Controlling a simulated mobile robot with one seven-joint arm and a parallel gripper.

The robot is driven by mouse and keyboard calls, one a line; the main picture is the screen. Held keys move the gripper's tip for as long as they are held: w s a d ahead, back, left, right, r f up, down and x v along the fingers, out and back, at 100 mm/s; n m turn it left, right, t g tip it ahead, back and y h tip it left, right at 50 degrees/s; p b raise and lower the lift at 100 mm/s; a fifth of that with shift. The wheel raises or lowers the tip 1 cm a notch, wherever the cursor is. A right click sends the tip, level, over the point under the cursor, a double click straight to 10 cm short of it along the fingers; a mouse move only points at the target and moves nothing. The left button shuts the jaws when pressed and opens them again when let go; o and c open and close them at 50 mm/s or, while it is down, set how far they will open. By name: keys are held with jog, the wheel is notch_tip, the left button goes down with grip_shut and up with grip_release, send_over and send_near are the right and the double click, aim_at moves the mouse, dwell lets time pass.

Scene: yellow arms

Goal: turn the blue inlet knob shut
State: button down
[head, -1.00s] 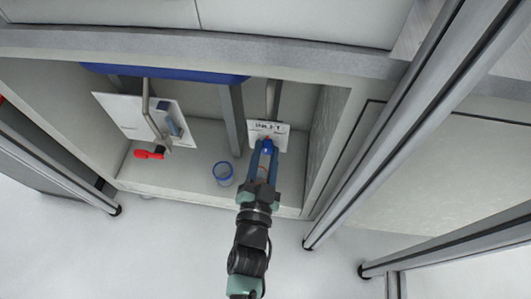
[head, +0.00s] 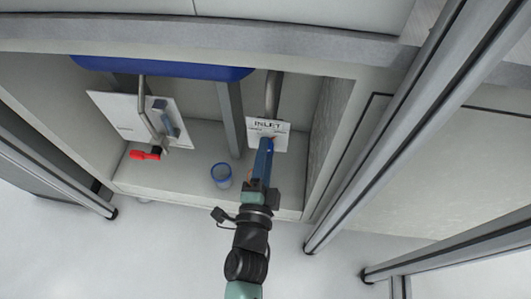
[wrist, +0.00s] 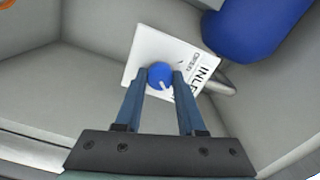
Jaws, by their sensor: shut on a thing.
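The blue inlet knob (wrist: 159,74) sits on a white plate (wrist: 150,45) lettered INLET. My gripper (wrist: 160,79) is shut on the knob, one blue finger on each side. A pale mark on the knob's face points towards the lower right in the wrist view. Smaller print stands on the plate near the knob, partly legible. In the head view the plate (head: 282,127) is at the back of the cabinet, and my gripper (head: 268,143) reaches up to it. The knob is hidden behind the fingers there.
A second white plate (head: 112,108) with a grey-blue lever and a red handle (head: 145,155) stands to the left. A small blue cup (head: 221,175) is on the cabinet floor, left of my gripper. A grey post (head: 230,120) and the cabinet's right wall flank the arm.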

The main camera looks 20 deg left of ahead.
jog(key=shift+m, duration=0.3)
jog(key=c, duration=0.5)
grip_release()
jog(key=p+v, duration=0.2)
jog(key=v, duration=1.1)
